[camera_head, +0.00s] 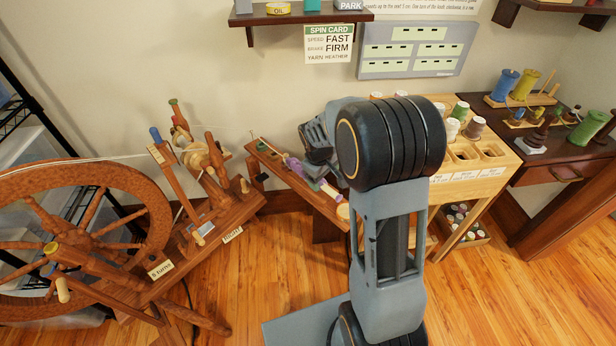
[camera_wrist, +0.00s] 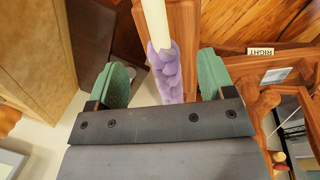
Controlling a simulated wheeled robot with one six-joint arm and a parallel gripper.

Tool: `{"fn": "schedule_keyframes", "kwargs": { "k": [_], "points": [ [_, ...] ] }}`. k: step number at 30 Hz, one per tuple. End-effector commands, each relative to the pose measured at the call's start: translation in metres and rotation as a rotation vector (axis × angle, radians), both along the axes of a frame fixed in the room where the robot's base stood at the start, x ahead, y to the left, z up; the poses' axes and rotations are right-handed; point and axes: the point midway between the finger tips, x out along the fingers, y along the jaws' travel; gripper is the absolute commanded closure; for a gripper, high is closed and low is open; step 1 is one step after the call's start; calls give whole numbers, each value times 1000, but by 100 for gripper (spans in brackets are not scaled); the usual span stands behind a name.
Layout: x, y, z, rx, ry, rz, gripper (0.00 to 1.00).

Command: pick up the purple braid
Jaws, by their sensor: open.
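The purple braid (camera_wrist: 168,75) lies on a narrow wooden bench, with a pale rod-like end reaching past it at the top of the wrist view. In the head view the braid (camera_head: 297,168) shows on the bench just left of my gripper, partly hidden by it. My gripper (camera_wrist: 165,82) is open, with one green finger pad on each side of the braid in the wrist view. The near end of the braid is hidden behind the gripper body. I cannot tell whether the pads are level with the braid or above it.
A spinning wheel (camera_head: 148,215) stands to the left of the bench. A light wooden rack (camera_head: 483,160) with spools is to the right, beside a dark table (camera_head: 540,172) with large spools. A wall shelf (camera_head: 300,17) hangs above. Open wooden floor lies in front.

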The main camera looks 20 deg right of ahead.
Motion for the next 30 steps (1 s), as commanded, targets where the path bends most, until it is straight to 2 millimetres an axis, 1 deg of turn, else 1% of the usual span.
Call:
{"fn": "schedule_keyframes", "kwargs": {
  "k": [5,13,16,21,23,30],
  "points": [
    [0,-2,-12,1,1,0,25],
    [2,-7,-47,1,1,-2,25],
    [3,-8,-52,1,0,-1,25],
    [3,-8,-51,0,0,-1,25],
    [3,-8,-51,0,0,-1,29],
    [3,-8,-51,0,0,-1,52]
  ]
}}
